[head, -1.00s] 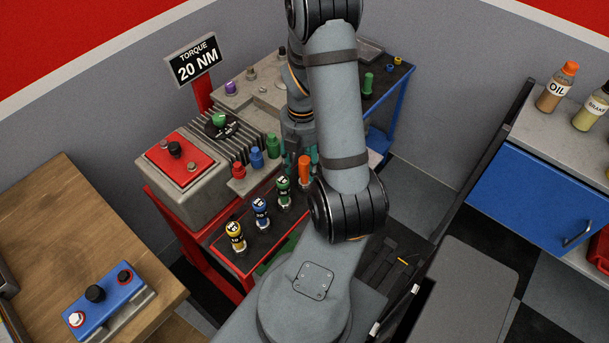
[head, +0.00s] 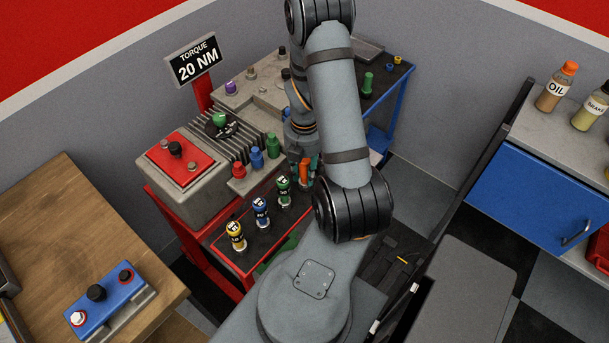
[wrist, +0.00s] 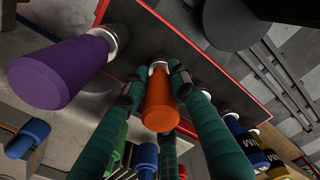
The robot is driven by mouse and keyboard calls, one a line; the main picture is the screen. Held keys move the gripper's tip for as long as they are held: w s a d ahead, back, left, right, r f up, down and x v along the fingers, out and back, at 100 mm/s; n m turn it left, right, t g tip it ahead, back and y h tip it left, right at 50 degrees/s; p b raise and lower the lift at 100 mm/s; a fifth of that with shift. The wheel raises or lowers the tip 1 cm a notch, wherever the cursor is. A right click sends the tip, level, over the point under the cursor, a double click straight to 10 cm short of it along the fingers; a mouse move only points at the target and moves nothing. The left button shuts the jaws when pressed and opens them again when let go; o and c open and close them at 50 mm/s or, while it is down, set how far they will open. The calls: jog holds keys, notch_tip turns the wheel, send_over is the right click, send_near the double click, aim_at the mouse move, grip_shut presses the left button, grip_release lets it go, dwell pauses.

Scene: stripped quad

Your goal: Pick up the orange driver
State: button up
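The orange driver (head: 304,172) stands upright at the far end of a row of drivers on the red-edged cart, partly hidden by my fingers in the head view. In the wrist view its orange handle (wrist: 160,108) lies between my teal fingers. My gripper (wrist: 158,82) is open around it, with small gaps showing between the fingertips and the handle. In the head view my gripper (head: 304,160) is down at the driver, partly behind my arm.
A large purple-handled driver (wrist: 50,75) stands close beside my fingers. Green (head: 284,190), blue (head: 261,212) and yellow (head: 236,234) drivers stand in the same row. Red (head: 238,172), blue (head: 257,157) and green (head: 273,144) knobs line the grey block beside it.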

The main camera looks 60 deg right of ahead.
grip_shut()
jog(key=shift+r, duration=0.1)
dwell(0.3)
